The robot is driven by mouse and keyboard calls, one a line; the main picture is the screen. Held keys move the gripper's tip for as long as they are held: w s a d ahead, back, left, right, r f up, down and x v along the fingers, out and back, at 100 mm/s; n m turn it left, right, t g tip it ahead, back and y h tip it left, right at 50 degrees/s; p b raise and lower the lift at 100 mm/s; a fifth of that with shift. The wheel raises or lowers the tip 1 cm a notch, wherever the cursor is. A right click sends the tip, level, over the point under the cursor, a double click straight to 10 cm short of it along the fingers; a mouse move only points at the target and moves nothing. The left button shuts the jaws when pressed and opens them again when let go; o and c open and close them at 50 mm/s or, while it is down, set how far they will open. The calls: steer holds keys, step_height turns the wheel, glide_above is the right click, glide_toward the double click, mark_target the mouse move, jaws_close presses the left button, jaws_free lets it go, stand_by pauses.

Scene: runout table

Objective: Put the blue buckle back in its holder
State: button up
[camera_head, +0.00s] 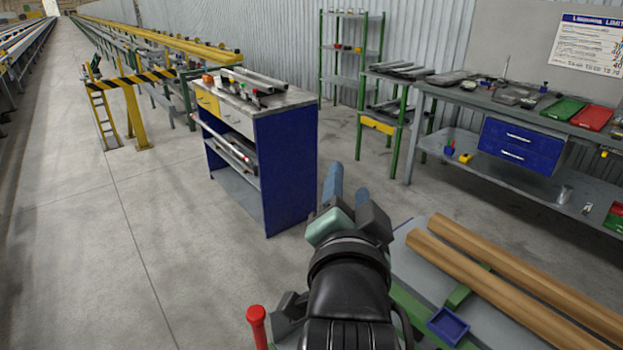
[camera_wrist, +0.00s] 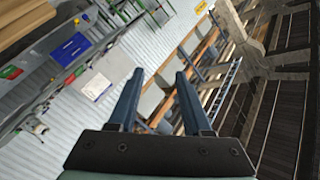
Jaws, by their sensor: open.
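A blue square piece with a dark recessed middle (camera_head: 448,325) sits at the front of the runout table (camera_head: 408,258), beside a green bar. I cannot tell whether it is the buckle's holder. No buckle can be made out for certain; a thin blue line shows at the table's far edge, partly behind my gripper. My gripper (camera_head: 334,172) is raised at the table's far left end, pointing away from the blue piece. In the wrist view my gripper (camera_wrist: 159,72) has its two blue fingers apart, with nothing held between them.
Two long wooden rollers (camera_head: 520,285) lie along the table. A red-topped handle (camera_head: 257,322) stands at the front left. A blue-sided cabinet (camera_head: 290,170) stands ahead, with a workbench (camera_head: 480,105) at the back right. Open floor (camera_head: 150,240) lies to the left.

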steer(key=s+a+r+n+t, duration=0.1)
steer(key=s+r+n+t, duration=0.2)
steer(key=r, duration=0.5)
steer(key=s+a+r+n+t+y, duration=0.1)
steer(key=s+a+r+n+t, duration=0.1)
steer(key=s+r, duration=0.4)
steer(key=s+a+r+n+t, duration=0.1)
steer(key=s+r+n+t, duration=0.4)
steer(key=r, duration=0.7)
steer(key=shift+a+y, duration=0.4)
steer(key=shift+f, duration=0.1)
step_height(320, 180, up, 2)
steer(key=shift+r+p, duration=0.15)
steer(key=shift+p, duration=1)
